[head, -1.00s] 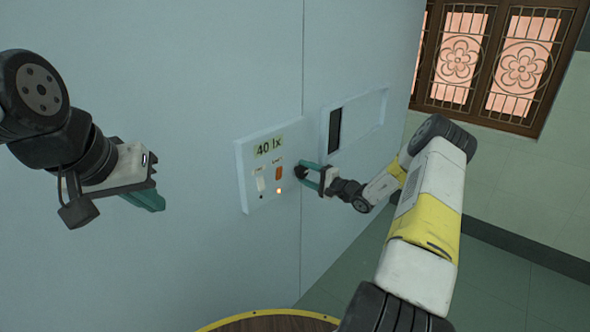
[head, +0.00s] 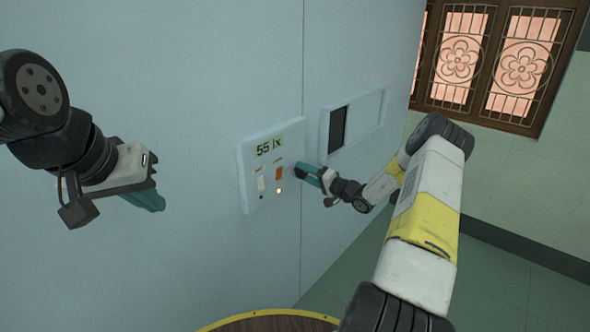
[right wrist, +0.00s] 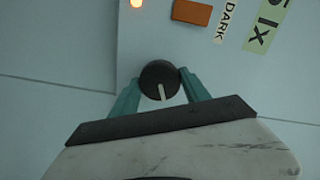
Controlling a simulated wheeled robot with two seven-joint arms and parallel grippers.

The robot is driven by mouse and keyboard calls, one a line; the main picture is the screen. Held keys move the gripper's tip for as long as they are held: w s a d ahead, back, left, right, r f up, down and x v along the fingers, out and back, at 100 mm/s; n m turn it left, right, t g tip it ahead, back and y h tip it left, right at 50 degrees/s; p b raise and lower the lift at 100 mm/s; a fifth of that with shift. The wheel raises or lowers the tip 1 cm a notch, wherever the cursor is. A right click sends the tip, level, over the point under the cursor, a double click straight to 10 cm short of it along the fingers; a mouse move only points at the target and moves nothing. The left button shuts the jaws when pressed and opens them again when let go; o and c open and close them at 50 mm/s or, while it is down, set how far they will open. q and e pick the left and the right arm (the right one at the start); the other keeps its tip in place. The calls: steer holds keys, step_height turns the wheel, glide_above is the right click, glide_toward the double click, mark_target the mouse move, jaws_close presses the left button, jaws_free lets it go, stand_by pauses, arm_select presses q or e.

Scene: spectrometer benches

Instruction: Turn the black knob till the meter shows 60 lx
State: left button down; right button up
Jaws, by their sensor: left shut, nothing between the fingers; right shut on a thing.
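The black knob (right wrist: 159,80) with a white pointer line sits on the pale panel (head: 243,165) and shows in the right wrist view. My right gripper (right wrist: 155,90) is shut on it, one teal finger on each side; in the head view the gripper (head: 300,169) hides the knob. The meter (head: 269,146) on the panel reads 55 lx in the head view; only part of its display (right wrist: 265,25) shows in the right wrist view. My left gripper (head: 150,203) is shut and empty, away from the panel at the left.
The panel also has an orange switch (head: 279,173), a white switch (head: 261,183) and a lit orange lamp (head: 279,190). A framed recess with a dark opening (head: 338,128) is right of the panel. A round wooden top (head: 270,322) is at the bottom.

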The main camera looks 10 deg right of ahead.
steer(key=shift+f, duration=0.15)
steer(key=o, duration=1.3)
steer(key=shift+o, duration=0.2)
steer(key=v, duration=0.7)
steer(key=shift+s+d, duration=0.25)
steer(key=shift+s, duration=0.1)
